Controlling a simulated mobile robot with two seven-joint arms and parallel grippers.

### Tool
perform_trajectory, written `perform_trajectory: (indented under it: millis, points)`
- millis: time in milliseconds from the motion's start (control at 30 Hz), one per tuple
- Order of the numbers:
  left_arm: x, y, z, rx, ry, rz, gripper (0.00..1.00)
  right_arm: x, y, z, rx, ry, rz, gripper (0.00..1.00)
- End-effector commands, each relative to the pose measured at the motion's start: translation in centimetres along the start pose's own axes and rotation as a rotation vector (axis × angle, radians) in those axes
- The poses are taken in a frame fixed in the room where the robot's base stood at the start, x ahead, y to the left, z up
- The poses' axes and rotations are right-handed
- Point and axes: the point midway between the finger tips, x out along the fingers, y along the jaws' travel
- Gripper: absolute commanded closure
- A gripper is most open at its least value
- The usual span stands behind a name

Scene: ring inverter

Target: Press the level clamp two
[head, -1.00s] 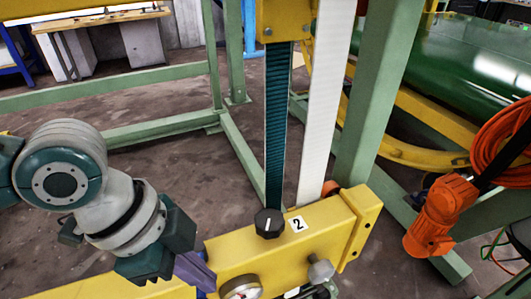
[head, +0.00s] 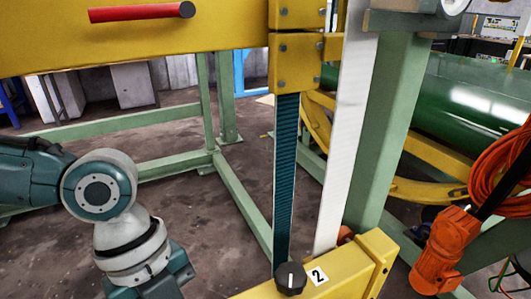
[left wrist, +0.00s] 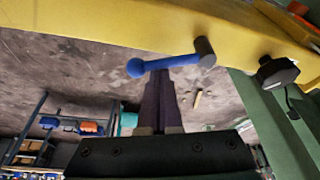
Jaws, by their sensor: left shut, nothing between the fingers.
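A yellow beam (head: 335,275) with a label "2" (head: 318,276) and a black knob (head: 290,278) shows at the bottom of the head view. In the left wrist view, a blue lever (left wrist: 172,62) with a ball end hangs off a dark round pivot (left wrist: 205,52) at the yellow beam (left wrist: 130,22). My left gripper (left wrist: 160,78) is shut and empty, its purple fingertips right at the lever near the ball. I cannot tell if they touch. In the head view only my left wrist shows, and its fingers are below the frame. My right gripper is out of view.
A dark toothed strip (head: 284,180) and a white strip (head: 345,140) rise from near the beam. A red handle (head: 140,11) sits on the upper yellow beam (head: 200,40). Green posts (head: 385,140) and an orange tool with coiled cable (head: 445,245) stand to the right.

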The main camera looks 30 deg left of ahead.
Motion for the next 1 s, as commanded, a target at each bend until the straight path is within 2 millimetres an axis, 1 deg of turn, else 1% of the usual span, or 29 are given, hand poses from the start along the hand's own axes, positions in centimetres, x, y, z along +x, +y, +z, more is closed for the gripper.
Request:
perform_trajectory:
  millis: [33, 333, 667, 1000]
  points:
    - [0.2, -0.1, 0.2, 0.039, -0.003, 0.014, 1.00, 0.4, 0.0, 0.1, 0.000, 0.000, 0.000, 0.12]
    - [-0.2, -0.1, 0.8, 0.240, -0.001, 0.089, 1.00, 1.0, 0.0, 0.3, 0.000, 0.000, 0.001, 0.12]
    - [-0.5, -0.1, 1.3, 0.241, -0.002, 0.089, 1.00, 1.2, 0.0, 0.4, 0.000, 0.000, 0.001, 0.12]
    - [-0.5, -0.1, 1.4, 0.240, -0.002, 0.088, 1.00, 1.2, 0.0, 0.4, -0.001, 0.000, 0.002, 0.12]
